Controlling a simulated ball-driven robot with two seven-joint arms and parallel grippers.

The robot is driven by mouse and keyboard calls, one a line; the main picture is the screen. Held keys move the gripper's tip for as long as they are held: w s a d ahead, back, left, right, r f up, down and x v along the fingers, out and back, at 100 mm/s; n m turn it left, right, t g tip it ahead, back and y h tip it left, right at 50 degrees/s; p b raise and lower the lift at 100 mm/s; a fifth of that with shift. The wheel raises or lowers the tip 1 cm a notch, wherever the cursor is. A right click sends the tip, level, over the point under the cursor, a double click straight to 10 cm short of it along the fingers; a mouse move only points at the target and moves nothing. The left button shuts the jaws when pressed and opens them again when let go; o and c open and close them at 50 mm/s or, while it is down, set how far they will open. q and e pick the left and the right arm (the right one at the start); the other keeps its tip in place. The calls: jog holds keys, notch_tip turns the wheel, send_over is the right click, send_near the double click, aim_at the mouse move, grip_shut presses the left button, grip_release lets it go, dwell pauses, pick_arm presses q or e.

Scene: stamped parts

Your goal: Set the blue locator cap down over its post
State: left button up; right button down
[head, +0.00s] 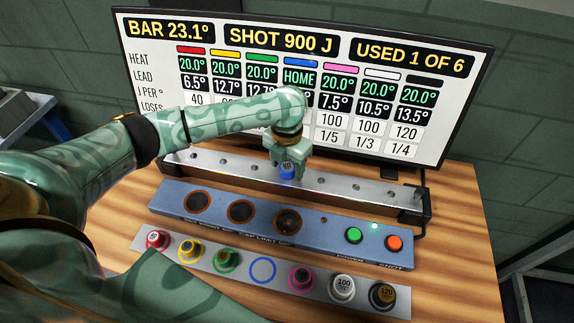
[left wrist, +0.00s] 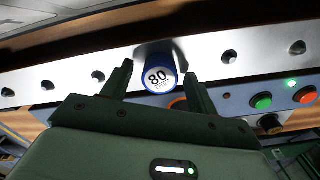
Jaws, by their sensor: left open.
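The blue locator cap (head: 287,172), marked 80, stands upright on the silver bar (head: 343,188), where a post would be hidden under it. It also shows in the left wrist view (left wrist: 158,76). My left gripper (head: 286,158) is above the bar at the cap. Its fingers (left wrist: 157,83) are open, one on each side of the cap, with gaps showing between them and the cap. The screen (head: 300,77) reads HOME in the blue column. My right gripper is not in view.
Several small posts stand along the bar. In front is a blue panel (head: 335,222) with dark round sockets, a green button (head: 354,235) and an orange button (head: 394,243). A grey rack (head: 213,272) holds other coloured caps; its blue ring (head: 263,270) is empty.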

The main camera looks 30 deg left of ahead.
aim_at(287, 167)
pick_arm(q)
notch_tip(287, 167, up, 12)
jog(key=p, duration=0.4)
jog(key=shift+f, duration=0.15)
